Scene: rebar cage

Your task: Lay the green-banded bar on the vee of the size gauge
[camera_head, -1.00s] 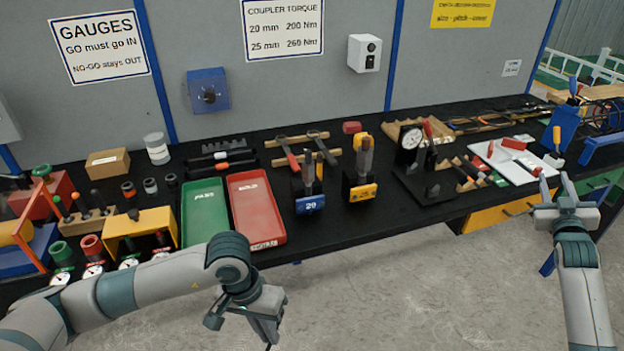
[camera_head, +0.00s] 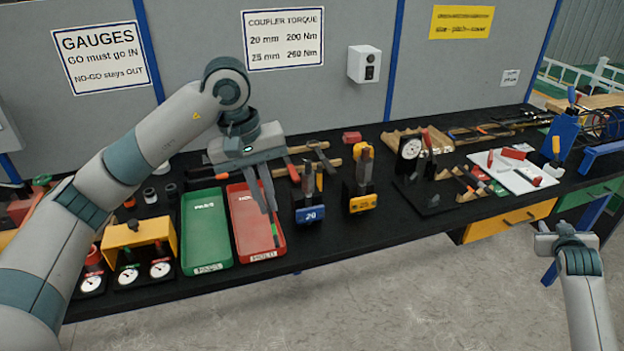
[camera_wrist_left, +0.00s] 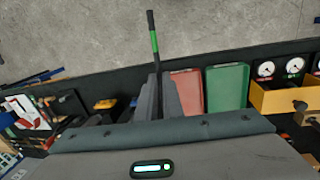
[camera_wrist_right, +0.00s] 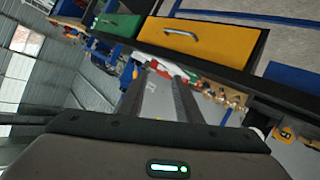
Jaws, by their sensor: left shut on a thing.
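The green-banded bar (camera_wrist_left: 153,38) is a thin black rod with a green band. In the left wrist view it sticks out beyond my left gripper (camera_wrist_left: 160,88), which is shut on it. My right gripper (camera_head: 556,230) is open and empty in front of the bench at the right.
The green tray (camera_head: 206,258) and red tray (camera_head: 242,240) lie below and beside my left gripper. A blue holder (camera_head: 309,214) and a yellow holder (camera_head: 361,202) with upright tools stand between it and the dial stand. A white board (camera_head: 515,172) lies farther right.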

